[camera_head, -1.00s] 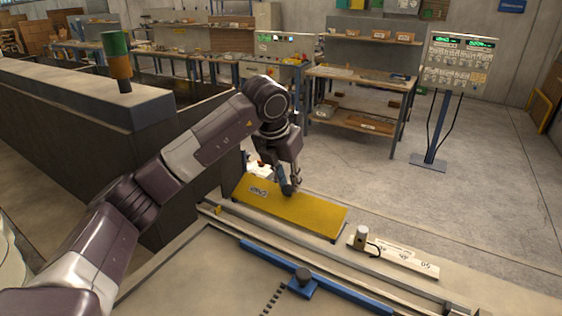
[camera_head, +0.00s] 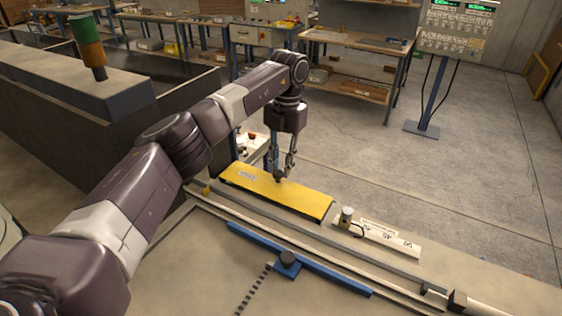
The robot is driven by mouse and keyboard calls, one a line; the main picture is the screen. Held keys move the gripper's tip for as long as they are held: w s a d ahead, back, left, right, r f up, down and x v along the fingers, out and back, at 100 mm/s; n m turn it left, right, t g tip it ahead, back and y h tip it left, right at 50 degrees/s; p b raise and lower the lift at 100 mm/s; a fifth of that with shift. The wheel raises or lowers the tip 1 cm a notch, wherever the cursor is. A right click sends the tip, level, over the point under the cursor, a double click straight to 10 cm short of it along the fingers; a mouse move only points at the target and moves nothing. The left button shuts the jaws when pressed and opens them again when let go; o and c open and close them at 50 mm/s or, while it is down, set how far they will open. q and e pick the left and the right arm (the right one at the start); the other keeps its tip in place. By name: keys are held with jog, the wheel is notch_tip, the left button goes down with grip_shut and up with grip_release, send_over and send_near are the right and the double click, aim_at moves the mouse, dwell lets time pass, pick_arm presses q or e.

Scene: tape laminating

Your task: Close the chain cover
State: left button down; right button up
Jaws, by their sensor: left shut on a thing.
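The chain cover (camera_head: 305,198) is a long yellow panel with a small pale label near its left end. It lies along the far edge of the machine bed, and its top looks about flat. My left gripper (camera_head: 281,177) points down onto the far middle part of the cover and is shut on it. The exact part between the fingertips is too small to make out. My right gripper is not in view.
A pale scale plate (camera_head: 385,238) with a small metal cylinder sits right of the cover. A dark-walled unit with a signal light (camera_head: 90,48) stands at left.

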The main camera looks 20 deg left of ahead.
pick_arm(q)
jog(key=shift+f, duration=0.15)
jog(key=shift+f+g, duration=0.2)
jog(key=shift+g, duration=0.1)
dwell(0.3)
jog(key=c, duration=2.1)
grip_release()
jog(key=o, duration=0.4)
jog(key=shift+w, duration=0.1)
jog(key=shift+w+r, duration=0.25)
jog(key=shift+r, duration=0.95)
jog(key=shift+w+r, duration=0.25)
jog(key=shift+r, duration=1)
jog(key=shift+w+r, duration=0.25)
jog(key=shift+r, duration=0.95)
